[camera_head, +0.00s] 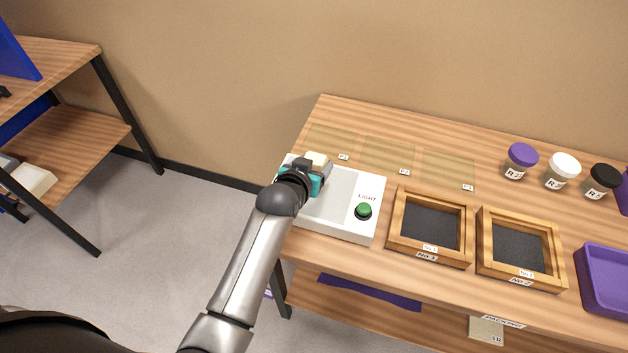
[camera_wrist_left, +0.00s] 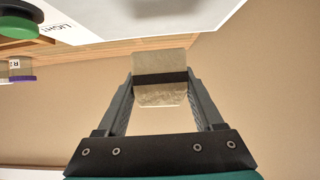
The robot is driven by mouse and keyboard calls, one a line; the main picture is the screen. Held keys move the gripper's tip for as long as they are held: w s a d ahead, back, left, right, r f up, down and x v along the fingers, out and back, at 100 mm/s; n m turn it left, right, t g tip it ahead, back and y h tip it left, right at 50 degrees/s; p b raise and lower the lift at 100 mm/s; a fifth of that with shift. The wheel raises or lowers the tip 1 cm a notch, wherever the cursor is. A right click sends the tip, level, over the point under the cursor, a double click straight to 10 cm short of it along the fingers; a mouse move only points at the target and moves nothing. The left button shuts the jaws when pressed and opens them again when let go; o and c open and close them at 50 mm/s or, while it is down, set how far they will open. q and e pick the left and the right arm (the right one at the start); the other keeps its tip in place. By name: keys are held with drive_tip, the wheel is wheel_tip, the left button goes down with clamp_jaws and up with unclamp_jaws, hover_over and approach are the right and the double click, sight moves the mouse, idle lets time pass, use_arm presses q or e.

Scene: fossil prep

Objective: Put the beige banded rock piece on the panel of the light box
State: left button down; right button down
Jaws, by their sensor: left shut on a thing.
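My left gripper (camera_head: 316,170) is shut on the beige banded rock piece (camera_head: 316,158) over the left back part of the light box. In the left wrist view, the rock piece (camera_wrist_left: 161,65) is a pale block with a dark band across it, gripped between the two fingers (camera_wrist_left: 161,88). The white light box (camera_head: 344,232) stands at the table's left end, with a grey panel (camera_head: 340,194) and a green button. My gripper and arm hide its left part. The wrist view shows the piece apart from the box (camera_wrist_left: 110,15). My right gripper is not in view.
Two wooden trays with dark insides (camera_head: 397,220) (camera_head: 483,240) stand right of the light box. Flat tan labelled squares (camera_head: 389,152) lie behind. Lidded jars (camera_head: 521,158) and a purple bin (camera_head: 604,290) are at the right. A wall stands behind the table.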

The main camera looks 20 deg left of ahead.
use_arm(q)
drive_tip(key=shift+f+b, duration=0.65)
drive_tip(key=shift+f, duration=1.65)
drive_tip(key=shift+f, duration=0.1)
drive_tip(key=shift+f, duration=0.15)
drive_tip(key=shift+c, duration=0.2)
unclamp_jaws()
drive_tip(key=shift+s+r, duration=0.2)
drive_tip(key=shift+r, duration=0.1)
drive_tip(key=p+v, duration=0.3)
drive_tip(key=v, duration=0.8)
drive_tip(key=shift+s, duration=0.25)
drive_tip(key=shift+r, duration=0.1)
